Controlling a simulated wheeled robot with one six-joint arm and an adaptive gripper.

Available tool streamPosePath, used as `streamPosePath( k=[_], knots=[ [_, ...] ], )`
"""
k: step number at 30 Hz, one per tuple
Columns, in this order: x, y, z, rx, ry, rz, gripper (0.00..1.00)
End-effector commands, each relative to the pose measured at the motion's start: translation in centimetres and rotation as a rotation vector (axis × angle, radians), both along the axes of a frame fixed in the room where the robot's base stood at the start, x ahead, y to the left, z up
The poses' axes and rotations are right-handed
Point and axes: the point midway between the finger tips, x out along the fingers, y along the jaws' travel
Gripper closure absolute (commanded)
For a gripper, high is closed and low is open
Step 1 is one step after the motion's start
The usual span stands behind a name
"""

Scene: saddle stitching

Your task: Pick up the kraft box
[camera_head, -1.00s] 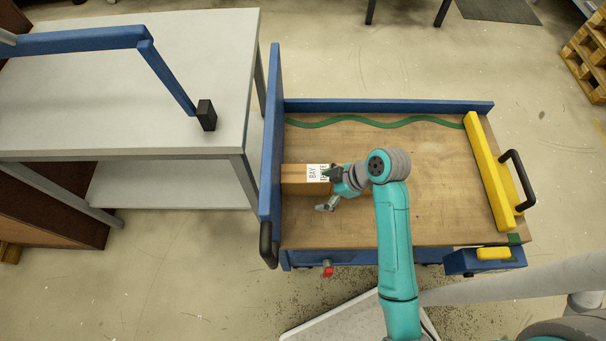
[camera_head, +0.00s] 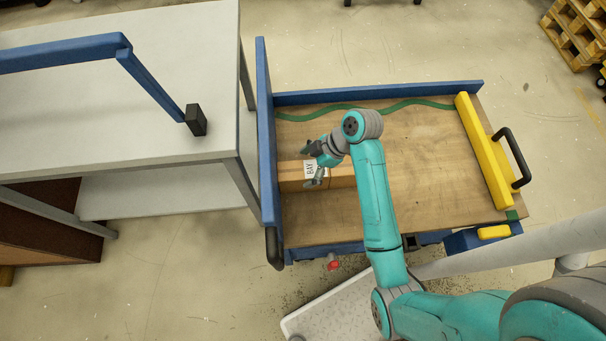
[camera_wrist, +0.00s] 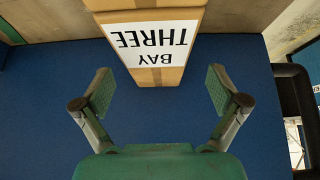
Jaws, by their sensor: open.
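The kraft box (camera_head: 289,178) is a brown carton with a white label. It lies on the wooden deck of the cart, its left end close to the blue end panel. In the wrist view the box (camera_wrist: 150,17) is at the top, and its label reads "BAY THREE" upside down. My gripper (camera_head: 311,165) is open over the labelled part of the box, one finger toward each long side. In the wrist view my gripper (camera_wrist: 160,91) shows both fingers apart with nothing between the pads. My wrist hides part of the box in the head view.
The cart's blue end panel (camera_head: 265,130) rises just left of the box, and a blue rail (camera_head: 380,92) runs along the back. A yellow bar (camera_head: 484,150) stands at the right. The deck (camera_head: 430,160) between is clear. A grey table (camera_head: 110,110) stands left.

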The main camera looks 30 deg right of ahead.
Motion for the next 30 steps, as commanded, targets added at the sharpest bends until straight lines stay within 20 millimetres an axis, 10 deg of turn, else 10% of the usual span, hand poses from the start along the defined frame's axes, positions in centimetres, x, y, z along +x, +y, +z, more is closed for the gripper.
streamPosePath(
  k=[20,30],
  knots=[
    [1.3,2.0,-4.5,0.0,0.0,0.0,0.03],
    [1.3,2.0,-4.5,0.0,0.0,0.0,0.83]
  ],
)
